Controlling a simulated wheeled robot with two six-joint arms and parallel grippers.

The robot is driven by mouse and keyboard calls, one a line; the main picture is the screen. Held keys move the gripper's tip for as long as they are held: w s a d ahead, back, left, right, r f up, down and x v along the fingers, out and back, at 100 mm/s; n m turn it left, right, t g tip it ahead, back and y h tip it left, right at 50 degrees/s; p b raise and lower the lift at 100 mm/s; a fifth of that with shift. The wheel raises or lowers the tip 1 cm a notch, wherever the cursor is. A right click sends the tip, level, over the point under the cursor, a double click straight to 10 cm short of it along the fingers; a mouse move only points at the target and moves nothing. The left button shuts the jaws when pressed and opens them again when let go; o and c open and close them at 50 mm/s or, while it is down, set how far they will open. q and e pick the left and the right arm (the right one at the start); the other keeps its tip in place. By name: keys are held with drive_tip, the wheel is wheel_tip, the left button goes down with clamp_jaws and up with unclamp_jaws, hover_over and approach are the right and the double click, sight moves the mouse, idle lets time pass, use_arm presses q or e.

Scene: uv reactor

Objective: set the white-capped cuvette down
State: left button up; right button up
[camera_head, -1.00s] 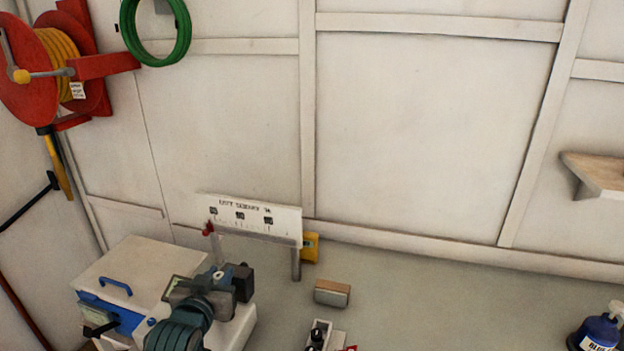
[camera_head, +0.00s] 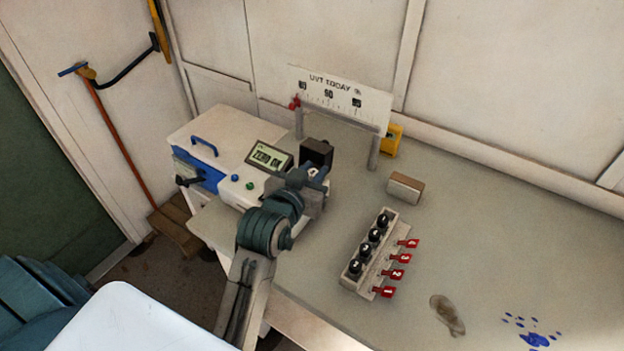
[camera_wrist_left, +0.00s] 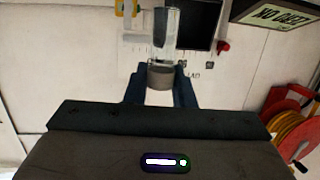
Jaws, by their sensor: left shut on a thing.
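The cuvette (camera_wrist_left: 165,35) is clear with a pale grey-white cap (camera_wrist_left: 160,76) in the left wrist view. My left gripper (camera_wrist_left: 160,94) is shut on the cap, and the clear body points away from the fingers. In the head view my left gripper (camera_head: 314,184) is at the right end of the white and blue instrument, beside a black block (camera_head: 316,152). The gripper hides most of the cuvette there. I cannot tell whether the cuvette touches anything below. My right gripper is not in view.
A rack (camera_head: 352,282) with several black-capped cuvettes and red numbered tags stands right of my arm. A small tan block (camera_head: 405,188) and a scale board (camera_head: 340,97) are behind. The bench has a brown stain and blue spots (camera_head: 534,338).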

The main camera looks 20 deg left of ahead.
use_arm(q)
drive_tip(key=w+a+r+p, duration=0.1)
drive_tip(key=w+a+r, duration=0.1)
drive_tip(key=w+a, duration=0.2)
drive_tip(key=shift+w+a+r+n+y, duration=0.15)
drive_tip(key=shift+a+r+n+y, duration=0.2)
drive_tip(key=shift+a+y, duration=0.1)
wheel_tip(320, 180, down, 9)
drive_tip(key=p, duration=0.3)
drive_tip(key=shift+f, duration=0.3)
drive_tip(key=shift+f, duration=0.2)
drive_tip(key=o, duration=0.9)
